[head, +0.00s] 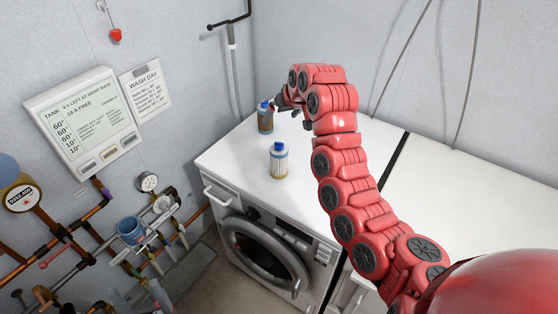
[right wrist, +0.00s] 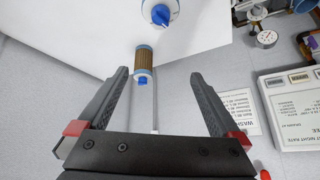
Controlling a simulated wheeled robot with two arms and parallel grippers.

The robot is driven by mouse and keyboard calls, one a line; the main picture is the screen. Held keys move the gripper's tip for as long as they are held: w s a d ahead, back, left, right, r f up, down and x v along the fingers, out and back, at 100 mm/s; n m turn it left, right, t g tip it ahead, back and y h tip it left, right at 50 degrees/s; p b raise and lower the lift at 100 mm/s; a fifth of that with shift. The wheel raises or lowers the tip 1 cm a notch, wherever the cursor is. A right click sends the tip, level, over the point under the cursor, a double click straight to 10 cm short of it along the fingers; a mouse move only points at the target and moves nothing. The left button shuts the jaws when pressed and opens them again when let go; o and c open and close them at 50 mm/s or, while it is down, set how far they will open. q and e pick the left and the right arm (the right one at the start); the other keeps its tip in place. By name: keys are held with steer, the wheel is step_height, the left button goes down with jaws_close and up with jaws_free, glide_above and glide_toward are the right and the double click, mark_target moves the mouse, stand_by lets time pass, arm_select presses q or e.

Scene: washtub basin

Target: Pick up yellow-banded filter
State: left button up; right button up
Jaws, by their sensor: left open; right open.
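Two blue-capped filters stand on the white washer top. The nearer filter (head: 278,161) has a pale ribbed body and a yellowish band at its base; in the right wrist view it is cut by the top edge (right wrist: 160,14). My left gripper is not in view.
The washing machine (head: 225,168) stands against the wall, with a second white top (head: 470,190) to the right. Pipes and gauges (head: 148,182) crowd the left. The front of the washer top is clear.

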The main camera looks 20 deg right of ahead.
steer(key=g, duration=0.2)
glide_toward(280, 147)
steer(key=shift+n+h, duration=0.3)
steer(key=x, duration=0.8)
steer(key=shift+w, duration=0.2)
steer(key=p+x, duration=0.3)
steer(key=shift+s+a+f, duration=0.1)
steer(key=shift+a+f, duration=0.05)
steer(key=shift+a, duration=0.05)
steer(key=shift+x, duration=1.05)
steer(key=shift+d, duration=0.1)
jaws_close()
